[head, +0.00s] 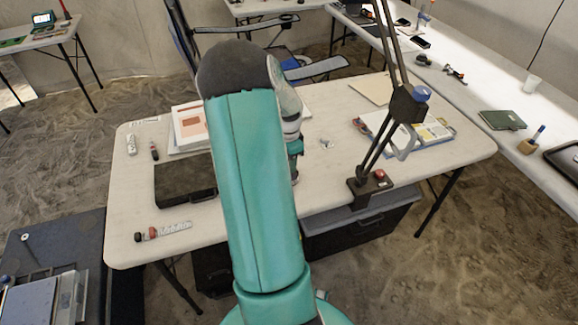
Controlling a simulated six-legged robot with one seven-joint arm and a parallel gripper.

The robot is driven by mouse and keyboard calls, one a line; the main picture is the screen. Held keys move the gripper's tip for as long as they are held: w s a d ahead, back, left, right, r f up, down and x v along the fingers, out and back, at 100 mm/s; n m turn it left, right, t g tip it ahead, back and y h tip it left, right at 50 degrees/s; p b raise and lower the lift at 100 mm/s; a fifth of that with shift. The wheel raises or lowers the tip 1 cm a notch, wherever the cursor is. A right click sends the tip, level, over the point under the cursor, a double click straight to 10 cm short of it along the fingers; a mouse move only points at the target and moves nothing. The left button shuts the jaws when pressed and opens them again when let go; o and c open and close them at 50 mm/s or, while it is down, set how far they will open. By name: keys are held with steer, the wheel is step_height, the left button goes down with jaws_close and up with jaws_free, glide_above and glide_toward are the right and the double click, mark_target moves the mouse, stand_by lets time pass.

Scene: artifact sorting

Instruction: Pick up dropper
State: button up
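I cannot tell for certain which item is the dropper. A small dark item with a reddish part (154,152) lies at the left of the white table (350,215). Nearer the front left edge lies a pale, clear-looking strip (176,229) with small red and dark pieces (147,235) at its left end. My teal arm reaches up over the middle of the table. My gripper (295,172) shows only in part behind the arm, right of both items and apart from them. Its fingers are too hidden to tell open from shut.
A dark flat case (184,183) lies between the small items. Papers (192,125) lie behind it. A lamp with a dark base (370,185) and an open binder (408,132) stand at right. A chair (285,60) is behind the table. The front middle right is clear.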

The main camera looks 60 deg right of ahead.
jaws_close()
steer(key=shift+r, duration=0.1)
